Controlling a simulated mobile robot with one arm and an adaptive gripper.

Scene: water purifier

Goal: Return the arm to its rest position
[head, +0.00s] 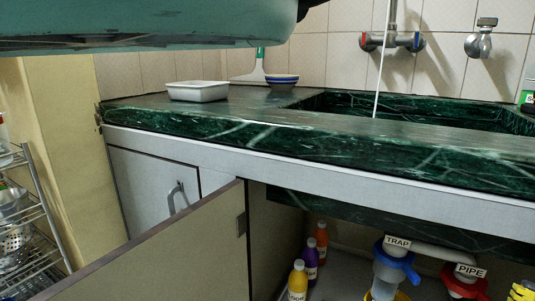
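My gripper does not show in the head view, so its state and anything in it cannot be seen. A large teal, rounded shape (150,25) with a dark end crosses the upper left, very close to the camera. I cannot tell if it is part of my arm. Below it is the green marble counter (290,140) with a sink (430,108). The cabinet door (160,255) under the counter stands open toward me.
A white tray (198,91), a blue bowl (281,80) and a squeegee (257,66) are on the counter. Under the sink are several bottles (298,281), a trap (392,268) and a pipe (466,281). A wire rack (40,200) stands at left.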

